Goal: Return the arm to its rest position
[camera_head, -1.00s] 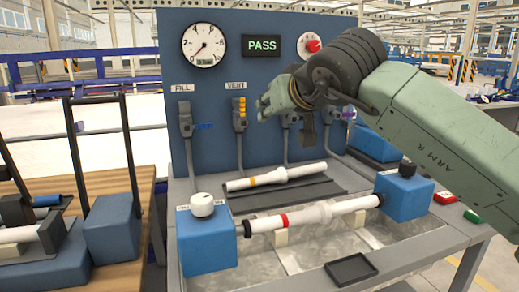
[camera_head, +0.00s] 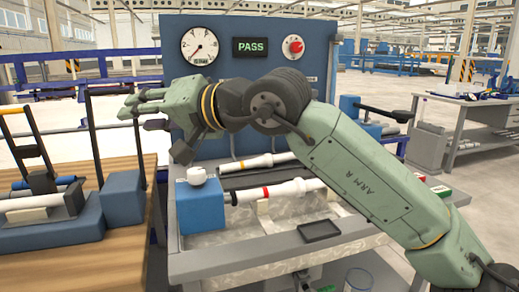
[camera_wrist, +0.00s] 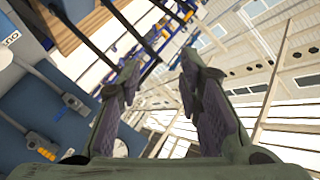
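My arm (camera_head: 370,185) reaches in from the lower right of the head view, across the front of the blue test panel. My gripper (camera_head: 127,106) points left, in the air above the gap between the bench and the wooden table. In the wrist view my gripper (camera_wrist: 160,62) has its two fingers apart with nothing between them. No object is held.
The bench bears a white pipe with a red band (camera_head: 285,191) and one with a yellow band (camera_head: 262,161). Both lie below my arm. The panel display (camera_head: 258,46) reads PASS. A fixture with dark uprights (camera_head: 122,195) stands on the wooden table (camera_head: 122,255) at left.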

